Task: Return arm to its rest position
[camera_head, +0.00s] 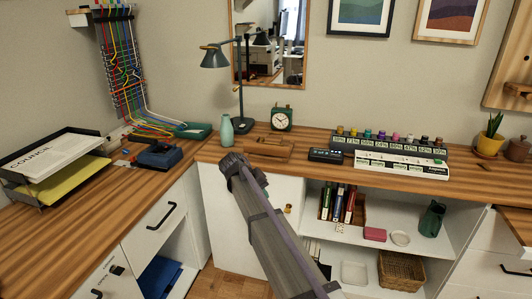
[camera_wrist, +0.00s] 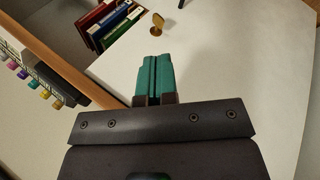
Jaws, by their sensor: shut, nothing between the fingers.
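My arm (camera_head: 275,235) reaches up from the bottom of the head view. Its dark wrist end is in front of the desk's front edge and a white cabinet door (camera_head: 262,199). The fingers of my gripper are hidden or too small to make out there. In the wrist view my gripper (camera_wrist: 156,62) shows its two teal fingers side by side, shut and empty. They lie over the white cabinet panel (camera_wrist: 240,70), with a gold knob (camera_wrist: 162,18) beyond the tips. I cannot tell how far the fingers are from the panel.
Paper trays (camera_head: 55,165) stand at left. Books (camera_head: 337,202) and a basket (camera_head: 400,270) sit on open shelves at right.

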